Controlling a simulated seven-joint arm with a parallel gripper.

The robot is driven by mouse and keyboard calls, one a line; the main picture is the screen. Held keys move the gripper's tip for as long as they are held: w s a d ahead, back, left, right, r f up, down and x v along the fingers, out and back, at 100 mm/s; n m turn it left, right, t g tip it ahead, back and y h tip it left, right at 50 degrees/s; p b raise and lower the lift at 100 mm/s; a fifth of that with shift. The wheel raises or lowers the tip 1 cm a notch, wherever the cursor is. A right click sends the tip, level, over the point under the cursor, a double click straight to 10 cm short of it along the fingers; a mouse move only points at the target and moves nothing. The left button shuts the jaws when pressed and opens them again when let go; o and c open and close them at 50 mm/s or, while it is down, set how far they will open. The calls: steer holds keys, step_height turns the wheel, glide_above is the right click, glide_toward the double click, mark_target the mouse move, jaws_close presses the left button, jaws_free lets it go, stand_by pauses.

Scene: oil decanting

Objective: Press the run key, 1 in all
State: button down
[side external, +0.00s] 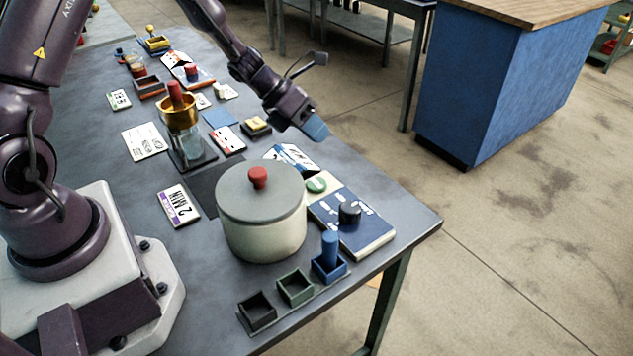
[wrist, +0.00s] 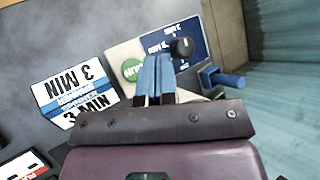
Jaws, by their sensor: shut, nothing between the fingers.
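The run key is a round green button (side external: 316,185) on the cream end of a control panel (side external: 372,240), just right of the lidded pot. In the wrist view the green key (wrist: 131,69) shows white lettering, partly covered by my fingers. The panel's dark blue part carries a black knob (side external: 349,212), which also shows in the wrist view (wrist: 183,47). My gripper (side external: 317,132) is shut and empty, its blue fingertips in the air above and beyond the key in the side view. In the wrist view the fingertips (wrist: 156,72) appear just right of the key.
A cream pot (side external: 262,238) with a grey lid and red knob stands beside the panel. A 3 MIN card (wrist: 70,90) lies near the key. Small trays (side external: 296,287), one holding a blue peg (side external: 330,244), sit at the table's near end. Floor lies beyond the right edge.

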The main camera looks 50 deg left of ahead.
mark_target(316, 181)
steer(key=shift+f, duration=4.35)
steer(key=shift+f, duration=0.4)
steer(key=shift+f, duration=0.45)
steer(key=shift+r, duration=0.85)
steer(key=shift+r, duration=0.15)
steer(key=shift+r, duration=2.4)
